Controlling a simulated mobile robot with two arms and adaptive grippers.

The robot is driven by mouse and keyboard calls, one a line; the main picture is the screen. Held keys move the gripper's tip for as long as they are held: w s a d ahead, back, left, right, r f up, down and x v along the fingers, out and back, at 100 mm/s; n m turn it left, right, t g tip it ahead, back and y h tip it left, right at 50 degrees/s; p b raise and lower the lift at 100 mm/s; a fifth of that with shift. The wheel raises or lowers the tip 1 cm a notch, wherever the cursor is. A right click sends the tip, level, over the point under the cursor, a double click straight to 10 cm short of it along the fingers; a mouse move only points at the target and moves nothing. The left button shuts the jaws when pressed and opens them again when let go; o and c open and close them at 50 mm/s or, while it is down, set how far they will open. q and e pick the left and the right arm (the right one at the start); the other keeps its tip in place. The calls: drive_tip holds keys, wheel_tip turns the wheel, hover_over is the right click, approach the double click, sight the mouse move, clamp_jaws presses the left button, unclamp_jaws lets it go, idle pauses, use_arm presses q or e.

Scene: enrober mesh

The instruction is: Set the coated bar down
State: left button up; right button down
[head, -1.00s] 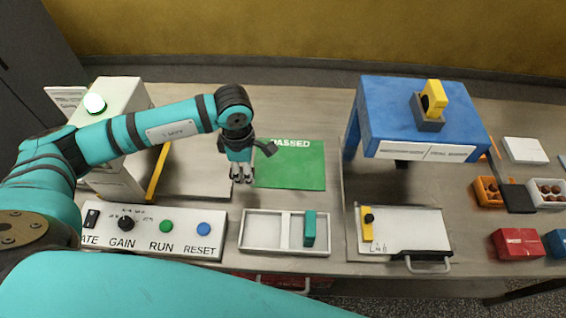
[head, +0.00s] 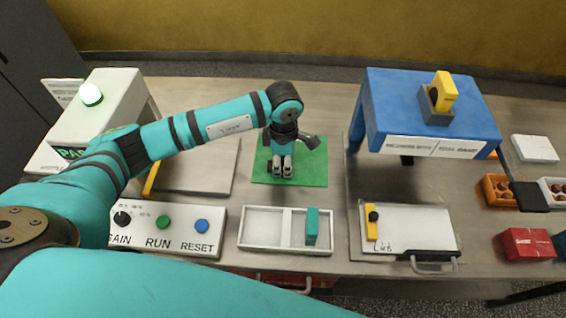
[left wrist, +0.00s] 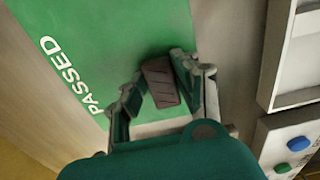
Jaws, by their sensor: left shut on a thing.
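My left gripper (head: 282,172) is over the front part of the green PASSED mat (head: 315,170) in the head view. In the left wrist view the left gripper (left wrist: 163,88) is shut on a dark brown coated bar (left wrist: 160,82), held between its fingertips. The green mat (left wrist: 100,30) lies below the bar, with its PASSED lettering to the left. I cannot tell whether the bar touches the mat. In the head view the bar is hidden by the gripper. My right gripper is not in view.
A white two-compartment tray (head: 284,210) with a teal block (head: 311,225) stands just in front of the mat. A button panel (head: 183,250) is at front left. A blue frame (head: 420,100) stands to the right. A white board with a handle (head: 425,230) is at front right.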

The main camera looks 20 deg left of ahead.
use_arm(q)
drive_tip(key=shift+f, duration=0.2)
drive_tip(key=o, duration=0.6)
drive_tip(key=shift+c, duration=0.2)
drive_tip(key=shift+o, duration=1.4)
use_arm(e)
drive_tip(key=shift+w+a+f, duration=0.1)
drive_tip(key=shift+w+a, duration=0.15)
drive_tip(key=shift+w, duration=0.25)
use_arm(q)
drive_tip(key=shift+r, duration=0.4)
wheel_tip(320, 180, up, 12)
drive_tip(key=b, duration=0.3)
drive_tip(key=shift+f+b, duration=0.15)
drive_tip(key=shift+b, duration=0.15)
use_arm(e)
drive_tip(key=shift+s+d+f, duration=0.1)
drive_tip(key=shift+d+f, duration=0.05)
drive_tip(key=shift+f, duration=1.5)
